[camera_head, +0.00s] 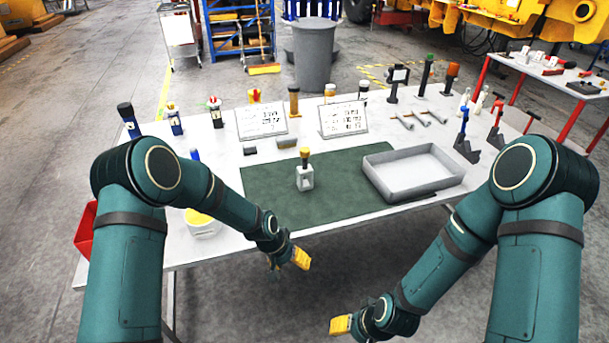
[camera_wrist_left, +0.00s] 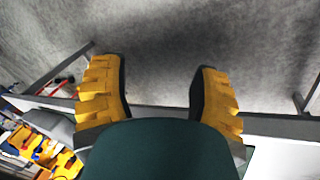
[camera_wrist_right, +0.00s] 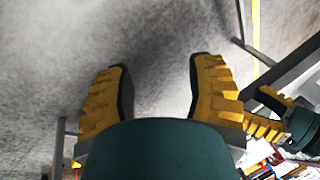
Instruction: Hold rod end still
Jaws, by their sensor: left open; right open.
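A small pale block with a dark stem and yellow top (camera_head: 305,175) stands upright on the green mat (camera_head: 265,190) in the head view. I cannot tell for sure whether it is the rod end. My left gripper (camera_head: 288,260) is in front of the table's near edge, apart from the block. In the left wrist view its yellow fingers (camera_wrist_left: 160,85) are spread with only floor between them. My right gripper (camera_head: 342,325) is lower and further right, off the table. In the right wrist view its fingers (camera_wrist_right: 160,85) are also spread and empty.
A shallow grey tray (camera_head: 412,191) lies right of the mat. Two printed cards (camera_head: 343,118) and several tools stand along the back of the white table. A white tub with yellow contents (camera_head: 201,222) and a red bin (camera_head: 86,230) are at the left.

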